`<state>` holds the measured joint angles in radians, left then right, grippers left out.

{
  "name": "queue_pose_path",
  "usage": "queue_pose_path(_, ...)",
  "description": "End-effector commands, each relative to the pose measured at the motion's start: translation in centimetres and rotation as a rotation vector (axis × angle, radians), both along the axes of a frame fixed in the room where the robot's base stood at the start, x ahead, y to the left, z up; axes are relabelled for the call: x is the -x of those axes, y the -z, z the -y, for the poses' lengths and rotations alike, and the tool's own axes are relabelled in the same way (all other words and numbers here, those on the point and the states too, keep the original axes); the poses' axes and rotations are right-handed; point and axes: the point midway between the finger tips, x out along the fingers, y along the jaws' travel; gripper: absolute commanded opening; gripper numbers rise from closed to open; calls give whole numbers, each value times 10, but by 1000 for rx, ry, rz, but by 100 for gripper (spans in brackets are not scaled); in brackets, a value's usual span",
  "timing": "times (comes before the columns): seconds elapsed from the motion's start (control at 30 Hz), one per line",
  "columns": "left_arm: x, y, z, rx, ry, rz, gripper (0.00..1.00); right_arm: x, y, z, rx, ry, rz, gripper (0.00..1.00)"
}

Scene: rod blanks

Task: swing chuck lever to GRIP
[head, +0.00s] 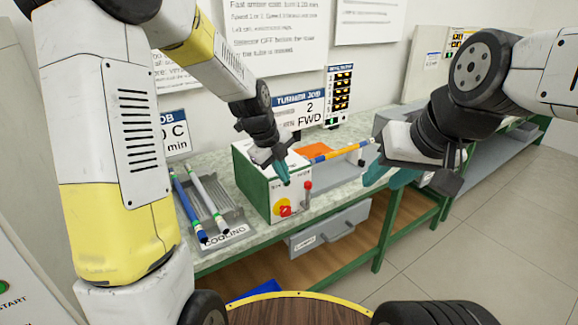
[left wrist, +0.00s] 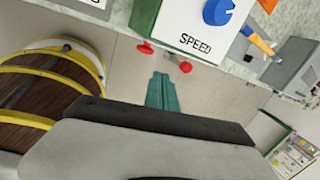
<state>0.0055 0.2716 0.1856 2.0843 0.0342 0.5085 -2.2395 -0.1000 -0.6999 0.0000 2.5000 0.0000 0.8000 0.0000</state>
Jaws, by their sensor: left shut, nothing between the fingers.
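The chuck lever (head: 307,188) is a short upright lever with a red knob on the front of the white and green machine box (head: 255,190). Its red knob also shows in the left wrist view (left wrist: 184,67). A red button on a yellow plate (head: 285,210) sits to its left. My left gripper (head: 284,177) is shut and empty, with teal fingertips at the box's front, left of and apart from the lever knob. In the left wrist view its fingertips (left wrist: 161,90) lie just below the two red parts. My right gripper (head: 390,176) hangs right of the box; its finger gap is unclear.
A cooling rack (head: 215,215) with two rods stands left of the box. A yellow and blue rod (head: 335,153) lies beyond the box. A blue speed knob (left wrist: 217,11) sits on the box top. A round wooden top (head: 300,310) is in front; the floor to the right is clear.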

Motion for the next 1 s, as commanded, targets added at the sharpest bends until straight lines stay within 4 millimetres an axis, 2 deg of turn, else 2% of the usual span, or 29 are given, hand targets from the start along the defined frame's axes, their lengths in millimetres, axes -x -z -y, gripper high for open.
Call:
queue_pose_path(0.1, -5, 27, 8, -1, 3, -7, 0, 0, 0, 0, 0, 0, 0, 36)
queue_pose_path(0.33, -19, 71, 20, -2, 1, -4, 0, 0, 0, 0, 0, 0, 0, 36)
queue_pose_path(0.6, -44, 68, 44, 0, 0, 1, 0, 0, 0, 0, 0, 0, 0, 36)
queue_pose_path(1.0, -47, 68, 48, 1, -2, -1, 0, 0, 0, 0, 0, 0, 0, 36)
